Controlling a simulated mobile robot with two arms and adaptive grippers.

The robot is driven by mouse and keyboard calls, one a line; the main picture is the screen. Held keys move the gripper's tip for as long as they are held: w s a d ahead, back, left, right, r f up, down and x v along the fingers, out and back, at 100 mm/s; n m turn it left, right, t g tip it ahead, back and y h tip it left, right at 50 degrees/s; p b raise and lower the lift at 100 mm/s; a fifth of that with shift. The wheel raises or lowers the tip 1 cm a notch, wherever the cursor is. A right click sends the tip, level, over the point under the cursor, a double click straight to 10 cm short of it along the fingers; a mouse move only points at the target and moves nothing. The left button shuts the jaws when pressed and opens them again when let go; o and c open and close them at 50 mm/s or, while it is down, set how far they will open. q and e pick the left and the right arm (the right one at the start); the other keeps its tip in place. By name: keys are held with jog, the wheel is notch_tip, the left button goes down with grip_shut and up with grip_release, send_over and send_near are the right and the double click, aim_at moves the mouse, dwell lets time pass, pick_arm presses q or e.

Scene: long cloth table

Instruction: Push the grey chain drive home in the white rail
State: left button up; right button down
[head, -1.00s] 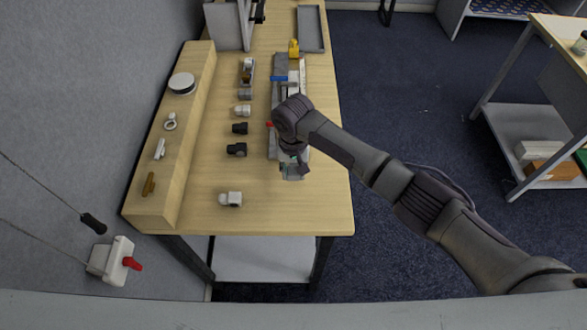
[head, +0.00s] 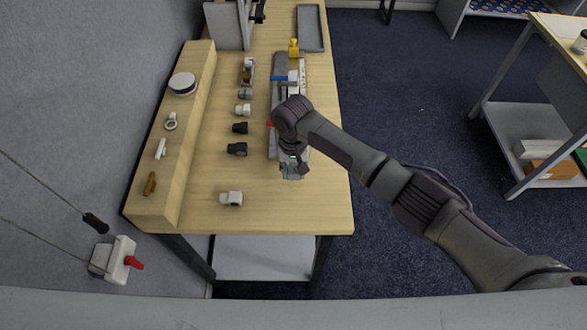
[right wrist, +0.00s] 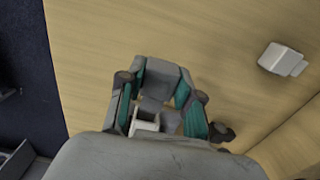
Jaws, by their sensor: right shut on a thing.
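My right gripper (head: 292,170) is low over the near right part of the long table, fingers pointing down. In the right wrist view its teal-padded fingers (right wrist: 158,105) are shut on a grey piece (right wrist: 160,80), which looks like the grey chain drive. A white square-ended part (right wrist: 146,122) shows between the fingers; it may be the end of the white rail. In the head view the white rail (head: 303,72) runs along the grey fixture, partly hidden by my right arm. How far the drive sits in the rail cannot be told. My left gripper is out of view.
Left of the fixture (head: 271,145), a row of small fittings includes a black one (head: 237,149) and a pale one (head: 231,199). A yellow piece (head: 294,48) and grey tray (head: 311,28) lie beyond. A raised ledge (head: 193,140) lines the left. Bare tabletop lies in front.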

jog(key=shift+w+b, duration=0.35)
jog(key=shift+w, duration=0.05)
jog(key=shift+w, duration=0.35)
jog(key=shift+w+b, duration=0.3)
jog(key=shift+b, duration=0.15)
jog(key=shift+w, duration=0.3)
jog(key=shift+w+b, duration=0.5)
jog(key=shift+b, duration=0.2)
jog(key=c, duration=0.7)
grip_release()
jog(key=shift+r, duration=0.1)
notch_tip(320, 180, up, 12)
